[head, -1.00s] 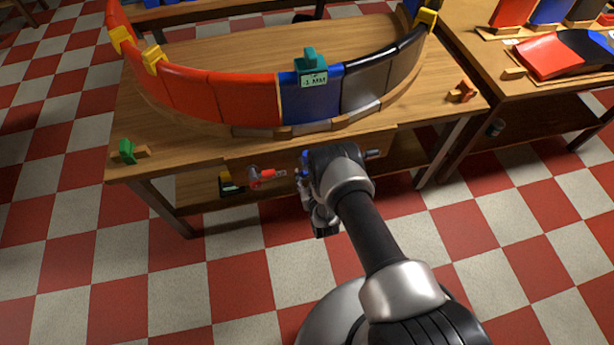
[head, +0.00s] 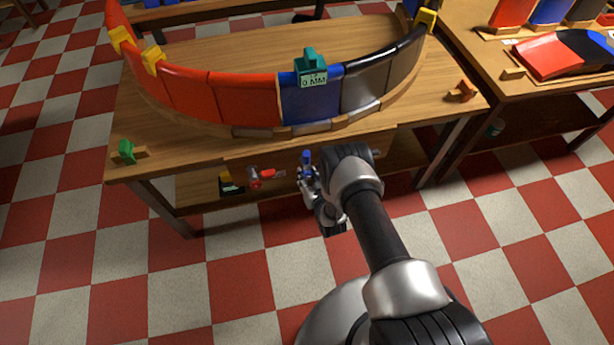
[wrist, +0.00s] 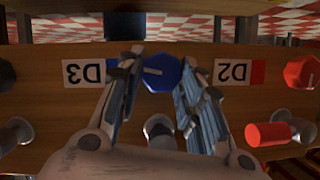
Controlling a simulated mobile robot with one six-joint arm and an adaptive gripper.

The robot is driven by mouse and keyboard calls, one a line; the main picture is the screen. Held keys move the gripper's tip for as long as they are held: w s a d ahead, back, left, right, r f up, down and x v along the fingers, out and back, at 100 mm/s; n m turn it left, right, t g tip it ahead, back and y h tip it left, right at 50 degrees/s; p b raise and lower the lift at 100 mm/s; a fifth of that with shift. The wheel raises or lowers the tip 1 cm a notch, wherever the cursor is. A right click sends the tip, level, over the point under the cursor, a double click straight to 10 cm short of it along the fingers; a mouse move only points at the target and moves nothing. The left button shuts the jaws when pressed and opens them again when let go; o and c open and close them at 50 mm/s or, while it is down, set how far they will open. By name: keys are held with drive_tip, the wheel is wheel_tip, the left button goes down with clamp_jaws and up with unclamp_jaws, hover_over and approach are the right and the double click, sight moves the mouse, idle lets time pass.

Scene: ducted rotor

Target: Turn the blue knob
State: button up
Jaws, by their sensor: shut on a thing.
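The blue knob (wrist: 162,74) is on the wooden front panel in the wrist view, with a pale line on its face. It also shows in the head view (head: 306,157) below the table's front edge. My gripper (wrist: 156,80) has its two fingers on either side of the knob and is shut on it. In the head view my gripper (head: 307,174) is small and partly covered by my wrist. A teal gauge (head: 311,65) on the blue curved panel (head: 311,103) reads "0 MM".
An upside-down "D3" label (wrist: 85,74) is left of the knob and a "D2" label (wrist: 232,72) right of it. A red knob (wrist: 301,73) and red handle (wrist: 268,135) are further right. The curved red panels (head: 242,97) stand on the wooden table (head: 215,55).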

drive_tip(key=m+y, duration=0.2)
drive_tip(key=m, duration=0.1)
drive_tip(key=shift+d+f+m+y, duration=0.1)
drive_tip(key=shift+d+m+y, duration=0.1)
drive_tip(key=shift+m+y, duration=0.15)
idle(0.4)
drive_tip(key=o, duration=1.1)
drive_tip(key=shift+c, duration=0.2)
drive_tip(key=v, duration=1.2)
drive_tip(key=shift+w, duration=0.15)
